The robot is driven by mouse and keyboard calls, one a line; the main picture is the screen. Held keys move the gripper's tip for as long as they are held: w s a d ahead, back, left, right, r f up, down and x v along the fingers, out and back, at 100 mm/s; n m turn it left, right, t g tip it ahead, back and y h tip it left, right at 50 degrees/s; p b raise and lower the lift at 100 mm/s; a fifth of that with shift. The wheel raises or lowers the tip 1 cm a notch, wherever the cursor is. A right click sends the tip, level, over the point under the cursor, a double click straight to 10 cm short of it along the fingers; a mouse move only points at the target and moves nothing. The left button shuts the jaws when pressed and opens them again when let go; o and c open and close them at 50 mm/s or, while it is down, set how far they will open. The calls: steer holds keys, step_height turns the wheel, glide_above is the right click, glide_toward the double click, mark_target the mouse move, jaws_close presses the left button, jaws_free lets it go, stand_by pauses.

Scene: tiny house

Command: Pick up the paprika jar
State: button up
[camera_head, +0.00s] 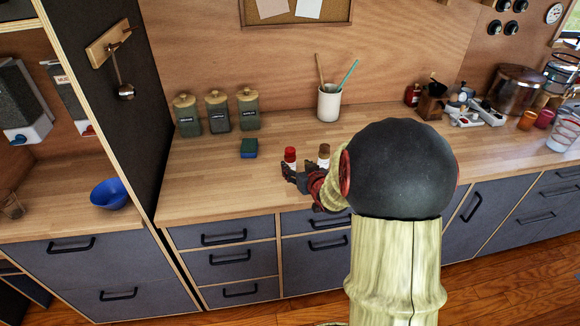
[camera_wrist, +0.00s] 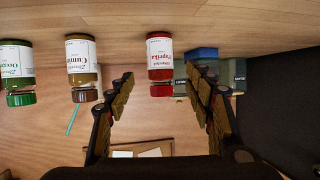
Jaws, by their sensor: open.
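The paprika jar (camera_wrist: 160,62) has a red cap, red contents and a white label. It shows upside down in the wrist view, ahead of the gap between my fingers. In the head view its red-topped form (camera_head: 290,155) stands on the wooden counter (camera_head: 210,177), its lower part hidden by my gripper. My gripper (camera_wrist: 158,82) is open and empty, with one finger on each side of the line to the jar. In the head view my gripper (camera_head: 302,178) is low over the counter's front part, close to the jar.
A cumin jar (camera_wrist: 83,65) stands beside the paprika, with a green-capped oregano jar (camera_wrist: 17,72) farther left. A blue-green sponge (camera_head: 248,148) lies left of the jars in the head view. Several canisters (camera_head: 218,112) and a white utensil cup (camera_head: 329,103) stand behind.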

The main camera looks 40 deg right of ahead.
mark_target(292, 161)
steer(key=shift+w+d+f, duration=0.2)
steer(key=shift+d+f, duration=0.05)
steer(key=shift+f, duration=0.1)
steer(key=b+x, duration=0.1)
steer(key=x, duration=0.1)
steer(key=shift+w, duration=0.25)
steer(key=shift+r+b+x, duration=0.1)
steer(key=shift+b+x, duration=0.45)
steer(key=shift+x, duration=0.65)
steer(key=shift+r+b+x, duration=0.15)
steer(key=shift+b+x, duration=0.4)
steer(key=shift+x, duration=0.65)
steer(key=shift+w, duration=0.1)
steer(key=shift+c, duration=1.3)
steer(key=c, duration=1)
steer(key=shift+c, duration=0.4)
steer(key=shift+r, duration=0.1)
